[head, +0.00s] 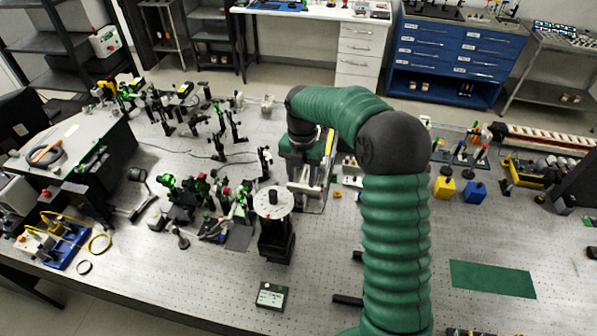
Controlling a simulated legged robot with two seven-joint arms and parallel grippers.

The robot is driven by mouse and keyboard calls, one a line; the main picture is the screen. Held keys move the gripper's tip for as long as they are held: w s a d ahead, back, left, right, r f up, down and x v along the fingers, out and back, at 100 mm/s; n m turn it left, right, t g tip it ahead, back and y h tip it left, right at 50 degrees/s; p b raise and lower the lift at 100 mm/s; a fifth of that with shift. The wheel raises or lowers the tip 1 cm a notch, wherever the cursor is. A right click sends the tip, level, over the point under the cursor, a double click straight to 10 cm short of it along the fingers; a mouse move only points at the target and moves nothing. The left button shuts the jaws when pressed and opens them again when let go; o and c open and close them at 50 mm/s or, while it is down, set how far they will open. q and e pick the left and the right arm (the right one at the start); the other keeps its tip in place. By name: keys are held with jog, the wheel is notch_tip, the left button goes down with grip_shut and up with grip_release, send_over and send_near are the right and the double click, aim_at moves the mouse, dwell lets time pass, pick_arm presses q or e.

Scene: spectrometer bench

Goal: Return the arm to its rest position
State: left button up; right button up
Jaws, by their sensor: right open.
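My right arm, in a ribbed green sleeve with black joints, rises from the bottom right of the head view, bends at the top and reaches left and down. My right gripper (308,190) hangs at its end, pointing down over the middle of the bench (330,240). It is open, and I see nothing held in it. A pale metal part lies right below and around the fingers, so I cannot tell whether they touch it. My left gripper is not in view. The arm hides part of the bench behind it.
Left of the gripper stands a black post with a white round dial (273,202). Several optical mounts crowd the left half. A small dark meter (271,296) lies in front. To the right are a yellow block (444,187), a blue block (475,192) and a green mat (492,278).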

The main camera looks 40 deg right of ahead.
jog(key=s+a+f+m+t, duration=0.35)
jog(key=s+a+m, duration=1.25)
jog(key=a+m, duration=0.65)
pick_arm(q)
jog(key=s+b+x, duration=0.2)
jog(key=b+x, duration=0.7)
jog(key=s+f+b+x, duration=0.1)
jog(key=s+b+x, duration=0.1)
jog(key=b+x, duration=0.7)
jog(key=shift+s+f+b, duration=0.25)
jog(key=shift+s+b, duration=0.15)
jog(key=shift+b, duration=0.25)
pick_arm(e)
notch_tip(320, 180, down, 20)
jog(key=d+m, duration=0.1)
jog(key=d, duration=0.1)
jog(key=shift+g, duration=0.45)
jog(key=shift+d+f+m, duration=0.1)
jog(key=shift+m, duration=0.15)
